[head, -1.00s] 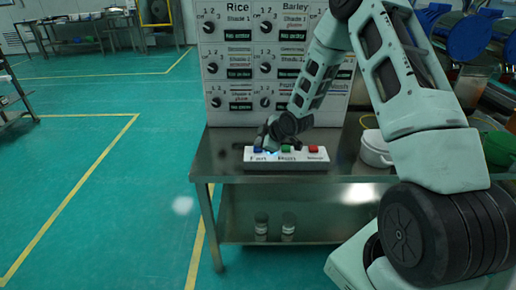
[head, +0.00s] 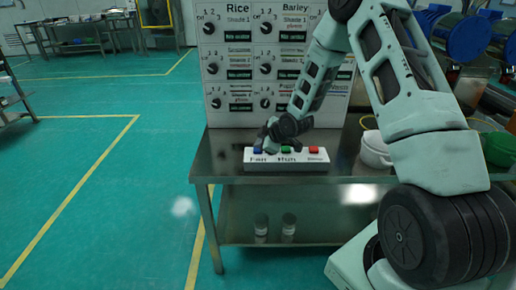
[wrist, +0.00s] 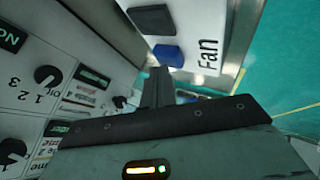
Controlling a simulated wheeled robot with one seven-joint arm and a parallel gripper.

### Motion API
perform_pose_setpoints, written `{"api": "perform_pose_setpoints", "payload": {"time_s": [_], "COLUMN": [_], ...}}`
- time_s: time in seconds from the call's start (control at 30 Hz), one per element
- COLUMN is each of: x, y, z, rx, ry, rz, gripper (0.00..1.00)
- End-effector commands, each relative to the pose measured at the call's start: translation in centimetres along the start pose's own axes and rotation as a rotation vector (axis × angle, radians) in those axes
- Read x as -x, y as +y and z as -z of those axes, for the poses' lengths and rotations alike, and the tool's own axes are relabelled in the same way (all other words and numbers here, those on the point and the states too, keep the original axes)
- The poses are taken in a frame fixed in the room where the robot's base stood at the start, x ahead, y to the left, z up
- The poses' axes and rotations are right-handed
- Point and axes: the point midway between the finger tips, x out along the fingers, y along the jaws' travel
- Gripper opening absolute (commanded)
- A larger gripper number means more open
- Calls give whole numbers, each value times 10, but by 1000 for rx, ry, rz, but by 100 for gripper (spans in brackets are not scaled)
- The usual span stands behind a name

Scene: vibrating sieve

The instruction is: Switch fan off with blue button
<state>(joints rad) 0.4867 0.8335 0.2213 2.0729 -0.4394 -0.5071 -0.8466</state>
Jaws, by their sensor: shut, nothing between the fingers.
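A white button box (head: 300,164) sits on the steel table. Its blue button (head: 257,150) is above the "Fan" label, at the left end. A green button (head: 286,149) and a red button (head: 314,150) are to its right. My gripper (head: 267,145) is shut and empty, just behind and above the box beside the blue button. In the wrist view, the gripper's dark fingers (wrist: 157,86) point toward the blue button (wrist: 169,55), with a small gap in the picture. I cannot tell whether they touch it.
A cabinet with several knobs and labels (head: 240,88) stands behind the box on the steel table (head: 222,165). A white bucket (head: 375,150) is to the right. Two jars (head: 261,226) stand on the lower shelf.

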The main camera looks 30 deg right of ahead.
Motion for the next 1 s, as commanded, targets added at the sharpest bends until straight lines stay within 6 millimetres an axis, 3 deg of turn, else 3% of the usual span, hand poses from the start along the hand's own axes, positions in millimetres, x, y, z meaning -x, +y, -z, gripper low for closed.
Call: {"api": "perform_pose_setpoints", "payload": {"time_s": [0.67,1.0], "x": [12,34], "y": [9,25], "z": [9,25], "rx": [0,1], "ry": [0,0], "rz": [0,0], "gripper": [0,0]}}
